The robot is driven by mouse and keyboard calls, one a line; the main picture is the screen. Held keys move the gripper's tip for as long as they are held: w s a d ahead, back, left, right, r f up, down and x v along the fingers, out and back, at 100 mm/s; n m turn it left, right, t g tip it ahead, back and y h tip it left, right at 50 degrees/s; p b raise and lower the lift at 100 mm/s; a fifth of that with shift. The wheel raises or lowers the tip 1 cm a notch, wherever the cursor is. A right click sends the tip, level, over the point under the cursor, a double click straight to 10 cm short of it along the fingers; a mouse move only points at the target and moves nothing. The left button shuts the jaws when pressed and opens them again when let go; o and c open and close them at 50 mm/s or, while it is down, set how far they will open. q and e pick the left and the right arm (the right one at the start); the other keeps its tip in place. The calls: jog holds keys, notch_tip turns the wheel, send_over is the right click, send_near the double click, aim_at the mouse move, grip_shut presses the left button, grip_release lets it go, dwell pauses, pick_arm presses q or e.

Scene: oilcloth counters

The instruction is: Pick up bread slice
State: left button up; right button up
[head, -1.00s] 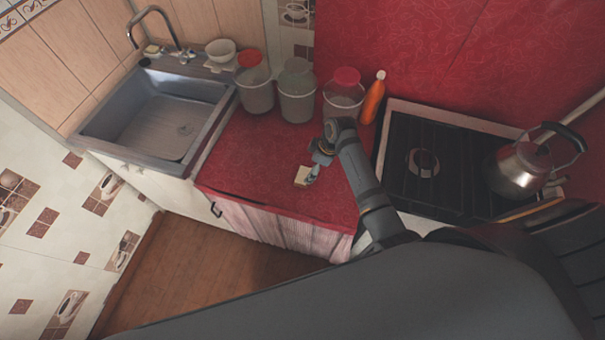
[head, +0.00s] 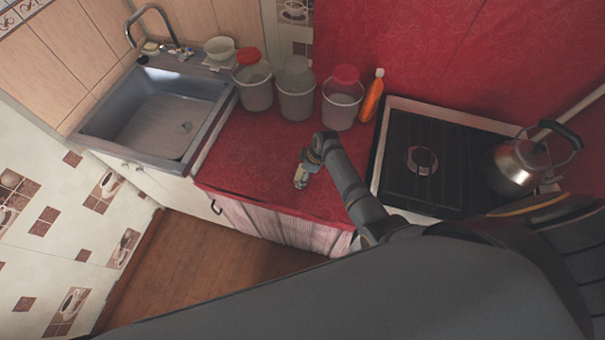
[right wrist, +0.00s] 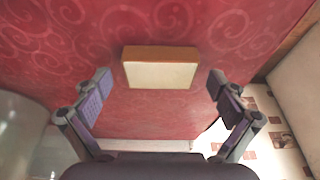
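The bread slice (right wrist: 160,72) is a pale block with a brown crust edge on the red counter. In the right wrist view it lies just ahead, between the lines of the two fingers. My right gripper (right wrist: 159,80) is open, with one finger to each side of the slice and gaps on both sides; neither finger seems to touch it. In the head view the right gripper (head: 301,177) is low over the counter's front part and hides most of the slice. My left gripper is not in view.
Several buckets (head: 296,98) and an orange bottle (head: 372,96) stand behind on the red counter (head: 255,160). The sink (head: 160,115) is at left. The stove (head: 425,160) with a kettle (head: 515,165) is at right. The counter left of the gripper is clear.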

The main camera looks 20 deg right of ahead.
jog(key=c, duration=0.9)
jog(key=shift+o, duration=0.2)
